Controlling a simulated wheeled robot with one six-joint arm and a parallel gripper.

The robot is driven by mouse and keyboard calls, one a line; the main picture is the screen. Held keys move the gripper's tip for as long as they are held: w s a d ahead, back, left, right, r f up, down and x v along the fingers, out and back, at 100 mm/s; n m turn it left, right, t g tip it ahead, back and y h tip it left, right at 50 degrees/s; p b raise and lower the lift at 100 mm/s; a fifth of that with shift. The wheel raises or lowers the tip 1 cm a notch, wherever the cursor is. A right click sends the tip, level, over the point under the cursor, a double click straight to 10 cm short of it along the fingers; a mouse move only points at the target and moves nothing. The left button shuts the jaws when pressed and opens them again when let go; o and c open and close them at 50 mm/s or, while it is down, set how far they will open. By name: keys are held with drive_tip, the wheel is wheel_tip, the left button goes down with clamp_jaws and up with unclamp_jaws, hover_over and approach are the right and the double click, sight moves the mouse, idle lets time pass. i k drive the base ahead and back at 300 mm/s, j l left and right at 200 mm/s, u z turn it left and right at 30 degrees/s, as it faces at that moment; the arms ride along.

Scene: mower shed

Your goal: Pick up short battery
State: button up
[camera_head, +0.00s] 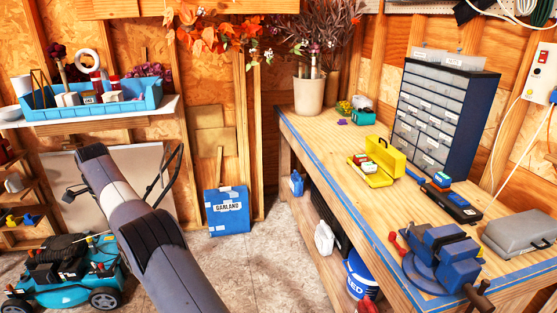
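I cannot make out a short battery for certain in the head view. An open yellow box (380,180) holds small red, white and green items, too small to identify. My arm (150,230) rises from the bottom centre toward the upper left, away from the bench. My gripper does not show.
The wooden bench (345,152) has a clear strip along its left side. A blue vise (443,258), a grey case (522,235), a drawer cabinet (432,118) and a plant pot (309,96) stand on it. A teal mower (70,270) sits on the floor at left.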

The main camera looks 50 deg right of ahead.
sight(440, 179)
drive_tip(key=i+l+z, duration=0.1)
drive_tip(key=i+z, duration=0.5)
drive_tip(key=z, duration=0.25)
drive_tip(key=i+j+z, duration=0.15)
drive_tip(key=i+z, duration=0.25)
drive_tip(key=i+j+z, duration=0.15)
drive_tip(key=z, duration=0.3)
drive_tip(key=i+z, duration=0.25)
drive_tip(key=z, duration=0.2)
drive_tip(key=i+j+z, duration=0.1)
drive_tip(key=i+z, duration=0.15)
drive_tip(key=z, duration=0.2)
drive_tip(key=i+j+z, duration=0.2)
drive_tip(key=z, duration=0.3)
drive_tip(key=i+j+z, duration=0.25)
drive_tip(key=z, duration=0.2)
drive_tip(key=i+j+z, duration=0.55)
drive_tip(key=k+l, duration=0.05)
drive_tip(key=k, duration=0.05)
